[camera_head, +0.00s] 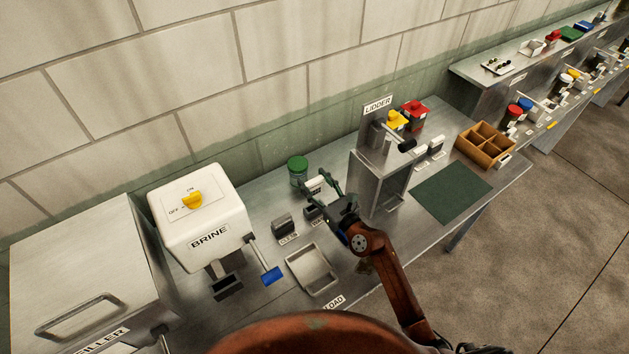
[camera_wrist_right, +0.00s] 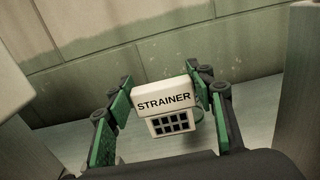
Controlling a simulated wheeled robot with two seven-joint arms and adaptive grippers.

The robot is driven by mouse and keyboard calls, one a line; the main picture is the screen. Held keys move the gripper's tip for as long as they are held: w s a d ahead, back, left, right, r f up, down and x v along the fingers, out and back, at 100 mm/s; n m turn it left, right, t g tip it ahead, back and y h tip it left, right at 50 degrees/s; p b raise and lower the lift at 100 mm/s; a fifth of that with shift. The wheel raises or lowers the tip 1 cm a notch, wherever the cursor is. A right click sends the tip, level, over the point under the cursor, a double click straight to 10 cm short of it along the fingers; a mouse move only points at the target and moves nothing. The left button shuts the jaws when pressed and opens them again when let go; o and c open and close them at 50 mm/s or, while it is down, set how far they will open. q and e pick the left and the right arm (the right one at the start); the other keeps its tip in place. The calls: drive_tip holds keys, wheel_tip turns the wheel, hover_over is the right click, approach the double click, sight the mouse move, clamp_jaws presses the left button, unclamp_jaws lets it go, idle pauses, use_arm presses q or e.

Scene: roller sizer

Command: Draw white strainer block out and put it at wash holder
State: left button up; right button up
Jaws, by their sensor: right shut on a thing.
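The white strainer block (camera_wrist_right: 165,102), with a dark grid opening under the word STRAINER, is between the fingers of my right gripper (camera_wrist_right: 167,92) in the wrist view. In the head view my right gripper (camera_head: 325,187) is shut on the block (camera_head: 314,185), left of the lidder and beside a green-lidded jar. Two small dark holders (camera_head: 282,222) stand on the bench just in front; one is labelled CLEAN. The other holder's label (camera_head: 318,222) is partly hidden by my gripper, so I cannot read it fully. My left gripper is not in view.
The green-lidded jar (camera_head: 297,176) stands close to my gripper. The lidder (camera_head: 376,180) rises right of it. The brine box (camera_head: 200,220) with a blue-tipped lever (camera_head: 271,276) stands left. A metal tray (camera_head: 312,269) lies in front. A green mat (camera_head: 452,192) lies clear at the right.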

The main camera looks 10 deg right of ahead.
sight(315, 193)
drive_tip(key=shift+f+b, duration=2.15)
drive_tip(key=shift+f, duration=0.75)
drive_tip(key=shift+p, duration=0.45)
drive_tip(key=shift+f+b, duration=1.3)
drive_tip(key=shift+f, duration=0.2)
drive_tip(key=shift+s+f, duration=0.1)
drive_tip(key=shift+f, duration=0.1)
